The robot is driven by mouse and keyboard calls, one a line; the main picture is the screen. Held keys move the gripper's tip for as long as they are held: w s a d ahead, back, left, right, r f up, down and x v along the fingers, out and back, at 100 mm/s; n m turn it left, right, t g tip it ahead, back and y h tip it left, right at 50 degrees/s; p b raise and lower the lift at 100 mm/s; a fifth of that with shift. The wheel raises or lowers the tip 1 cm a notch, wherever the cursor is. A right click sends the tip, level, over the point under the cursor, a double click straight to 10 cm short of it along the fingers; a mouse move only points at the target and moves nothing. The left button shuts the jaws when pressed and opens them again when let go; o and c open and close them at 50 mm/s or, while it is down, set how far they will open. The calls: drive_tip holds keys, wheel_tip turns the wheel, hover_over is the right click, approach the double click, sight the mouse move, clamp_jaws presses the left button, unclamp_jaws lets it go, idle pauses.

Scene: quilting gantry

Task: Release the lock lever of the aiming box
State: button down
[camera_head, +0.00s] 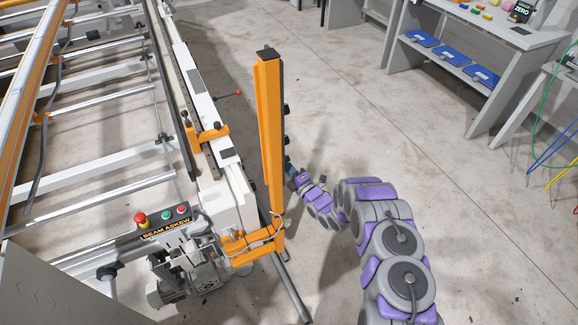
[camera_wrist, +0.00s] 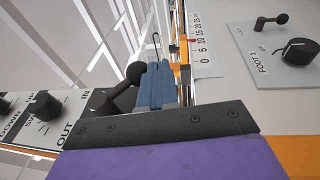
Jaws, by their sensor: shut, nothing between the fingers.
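My gripper (camera_wrist: 158,85) shows in the wrist view as blue fingers shut together beyond a dark mounting bar, with nothing between them. A black lever with a ball end (camera_wrist: 122,85) is just left of the fingers, very close; I cannot tell whether they touch. Another ball-ended black lever (camera_wrist: 268,22) is on the pale panel at right. No label shows which lever is the aiming box's lock lever. In the head view my gripper (camera_head: 293,178) is at the right side of the orange post (camera_head: 269,130), and its fingers are mostly hidden.
The wrist view shows a black knob (camera_wrist: 298,51) by a "FOOT" label, a scale (camera_wrist: 203,50), and a left panel with knobs (camera_wrist: 45,107). Open floor (camera_head: 350,110) is at right.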

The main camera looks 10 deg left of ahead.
drive_tip(key=shift+w+a+r+t+y, duration=0.15)
drive_tip(key=shift+w+a+r, duration=0.15)
drive_tip(key=shift+w, duration=0.15)
drive_tip(key=shift+w+a+r+t+y, duration=0.15)
drive_tip(key=shift+w+a+r, duration=0.1)
drive_tip(key=shift+w, duration=0.15)
idle(1.1)
